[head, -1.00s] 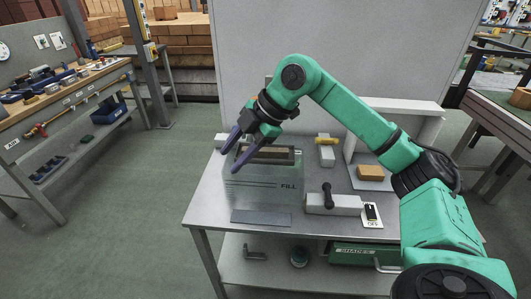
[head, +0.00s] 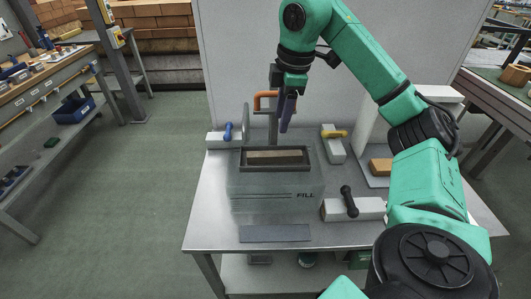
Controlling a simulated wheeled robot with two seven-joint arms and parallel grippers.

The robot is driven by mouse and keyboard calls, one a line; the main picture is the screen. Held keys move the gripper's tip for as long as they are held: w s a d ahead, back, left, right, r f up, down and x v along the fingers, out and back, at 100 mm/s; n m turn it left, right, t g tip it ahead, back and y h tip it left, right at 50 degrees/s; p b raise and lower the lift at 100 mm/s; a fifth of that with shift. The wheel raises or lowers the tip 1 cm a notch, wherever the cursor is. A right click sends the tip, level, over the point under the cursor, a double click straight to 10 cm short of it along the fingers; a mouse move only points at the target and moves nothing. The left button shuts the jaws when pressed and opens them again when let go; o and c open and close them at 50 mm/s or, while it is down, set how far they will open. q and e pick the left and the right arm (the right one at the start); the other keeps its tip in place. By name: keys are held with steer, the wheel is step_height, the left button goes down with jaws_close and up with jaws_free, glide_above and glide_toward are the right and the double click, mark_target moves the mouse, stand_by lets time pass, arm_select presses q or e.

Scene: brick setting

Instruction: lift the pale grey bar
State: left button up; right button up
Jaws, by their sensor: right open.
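My right gripper (head: 286,118) points down behind the framed opening of the box marked FILL (head: 262,190). It is open, seen nearly edge-on, with purple fingers close to an orange handle (head: 264,97). A narrow upright grey bar (head: 272,128) stands by that handle, partly hidden. I cannot tell whether the fingers touch the handle or bar. Other pale grey pieces are a block with a black handle (head: 368,209), one with a yellow handle (head: 334,150) and one with a blue handle (head: 216,140). Which is the task's bar is not certain. My left gripper is out of view.
The metal table (head: 210,205) has bare room at its left and front. A flat dark grey plate (head: 274,233) lies at the front. An orange-brown brick (head: 380,167) lies at the right. A large grey panel (head: 235,60) stands behind the table.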

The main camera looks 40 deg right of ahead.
glide_above(275, 154)
steer(key=s, duration=0.2)
steer(key=f, duration=0.6)
steer(key=shift+w+d, duration=0.15)
steer(key=shift+d, duration=0.1)
steer(key=f, duration=0.1)
steer(key=w+f+p, duration=0.1)
steer(key=f, duration=0.3)
steer(key=shift+w+a, duration=0.2)
steer(key=shift+w, duration=0.05)
steer(key=shift+f, duration=0.35)
steer(key=shift+w+f, duration=0.1)
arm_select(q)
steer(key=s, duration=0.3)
arm_select(e)
jaws_close()
